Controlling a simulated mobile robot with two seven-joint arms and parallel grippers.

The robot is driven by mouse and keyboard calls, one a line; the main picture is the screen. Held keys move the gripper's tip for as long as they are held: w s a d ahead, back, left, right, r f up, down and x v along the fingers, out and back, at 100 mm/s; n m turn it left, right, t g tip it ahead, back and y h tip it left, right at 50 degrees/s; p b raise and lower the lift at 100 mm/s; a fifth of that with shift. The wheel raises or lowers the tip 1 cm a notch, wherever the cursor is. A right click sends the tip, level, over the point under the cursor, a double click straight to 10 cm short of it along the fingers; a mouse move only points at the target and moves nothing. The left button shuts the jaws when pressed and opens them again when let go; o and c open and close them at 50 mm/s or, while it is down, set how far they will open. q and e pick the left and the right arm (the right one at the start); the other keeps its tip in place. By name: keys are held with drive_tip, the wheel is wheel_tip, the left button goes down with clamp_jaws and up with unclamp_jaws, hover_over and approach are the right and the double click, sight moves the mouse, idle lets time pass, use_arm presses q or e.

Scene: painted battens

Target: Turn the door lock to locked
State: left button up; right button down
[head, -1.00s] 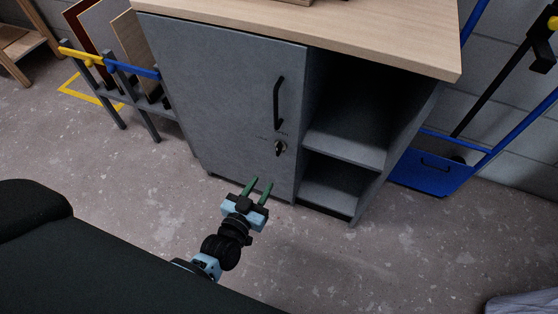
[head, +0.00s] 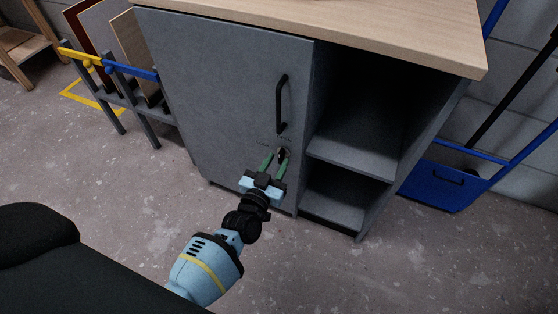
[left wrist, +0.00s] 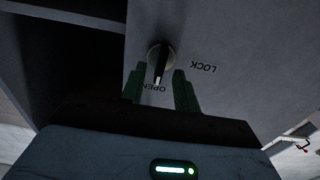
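The grey cabinet door (head: 215,95) is shut, with a black bar handle (head: 281,104) near its right edge. Below the handle is the lock knob (head: 282,152), partly hidden by my gripper in the head view. In the left wrist view the knob (left wrist: 160,58) has a black lever pointing at the word OPEN (left wrist: 156,88); the word LOCK (left wrist: 203,67) is to its right, upside down. My left gripper (head: 274,160) is open, its green fingers at either side of the knob's lever end; I cannot tell whether they touch it. My right gripper is not in view.
Open shelves (head: 350,150) are right of the door under a wooden top (head: 330,25). A rack with panels (head: 120,75) stands at the left. A blue trolley (head: 440,187) stands at the right. The floor (head: 350,275) in front is clear.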

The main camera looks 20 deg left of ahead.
use_arm(q)
drive_tip(key=shift+w, duration=0.85)
drive_tip(key=shift+c, duration=0.3)
clamp_jaws()
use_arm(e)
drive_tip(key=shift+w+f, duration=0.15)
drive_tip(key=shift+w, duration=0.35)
